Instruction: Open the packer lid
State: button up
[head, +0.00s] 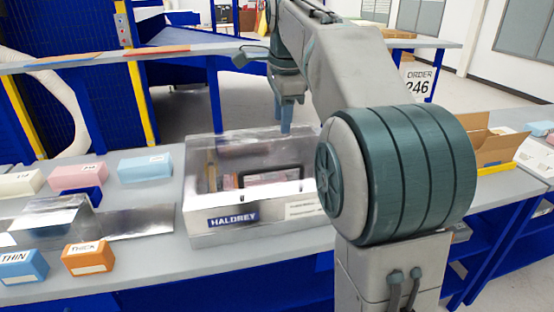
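The packer (195,218) is a pale grey box with a blue HALDREY label, standing on the table in the middle of the head view. Its lid (235,146) looks clear and glossy and appears to lie closed on top. A dark-framed part and small coloured items show through it. My gripper (282,117) points down at the rear edge of the lid, slightly right of its middle. Two blue-grey fingers show close together. The gap between them, and whether they touch the lid, cannot be made out. My arm covers the packer's right side.
Left on the table (150,262) are white, pink and blue foam blocks (145,167), a shiny metal piece (60,218), and THIN (22,268) and THICK (88,258) blocks. An open cardboard box (492,148) stands at right. A blue-posted rail (215,48) runs behind.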

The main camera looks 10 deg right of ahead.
aim_at(278, 166)
jog(key=w+f, duration=0.1)
jog(key=f, duration=0.3)
jog(key=w+f+b, duration=0.1)
jog(key=f, duration=0.4)
jog(key=w+f, duration=0.1)
jog(key=f, duration=0.3)
jog(key=shift+f, duration=0.15)
jog(key=shift+c, duration=0.4)
grip_shut()
